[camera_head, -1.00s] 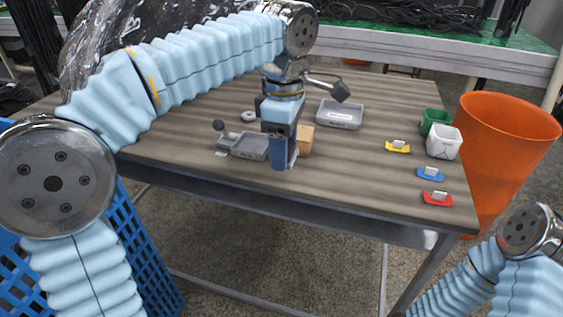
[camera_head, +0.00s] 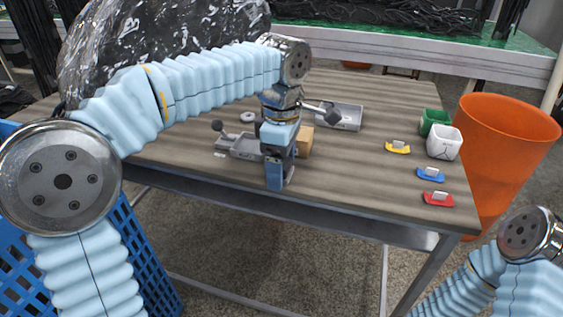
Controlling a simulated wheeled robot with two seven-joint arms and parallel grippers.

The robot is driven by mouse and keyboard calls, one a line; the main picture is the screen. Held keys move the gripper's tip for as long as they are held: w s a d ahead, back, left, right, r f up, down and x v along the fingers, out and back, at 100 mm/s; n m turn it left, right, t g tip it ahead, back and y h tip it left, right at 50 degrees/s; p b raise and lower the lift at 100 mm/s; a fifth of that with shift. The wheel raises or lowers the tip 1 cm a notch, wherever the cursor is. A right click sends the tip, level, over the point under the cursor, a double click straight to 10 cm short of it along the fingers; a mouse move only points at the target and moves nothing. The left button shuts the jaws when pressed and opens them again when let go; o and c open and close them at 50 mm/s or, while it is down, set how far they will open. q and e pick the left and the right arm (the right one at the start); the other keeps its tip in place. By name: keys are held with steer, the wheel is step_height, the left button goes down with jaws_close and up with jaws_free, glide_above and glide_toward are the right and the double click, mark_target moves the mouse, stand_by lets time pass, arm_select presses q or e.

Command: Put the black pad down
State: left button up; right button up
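My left gripper (camera_head: 280,182) points down at the table's front edge, in front of a small tan block (camera_head: 305,141). Its fingers are seen almost edge-on, so I cannot tell whether they are open or shut. I cannot clearly pick out a black pad. Some dark parts show at the fingers, but I cannot tell whether they belong to the gripper or to a held thing. My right gripper is out of view; only part of my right arm shows at the lower right.
Yellow (camera_head: 398,148), blue (camera_head: 431,175) and red (camera_head: 438,199) pieces lie at the right. The right-centre tabletop is clear.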

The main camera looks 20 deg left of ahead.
arm_select(q)
step_height(320, 180, up, 12)
steer(key=p, duration=0.3)
steer(key=shift+r, duration=0.15)
stand_by(0.4)
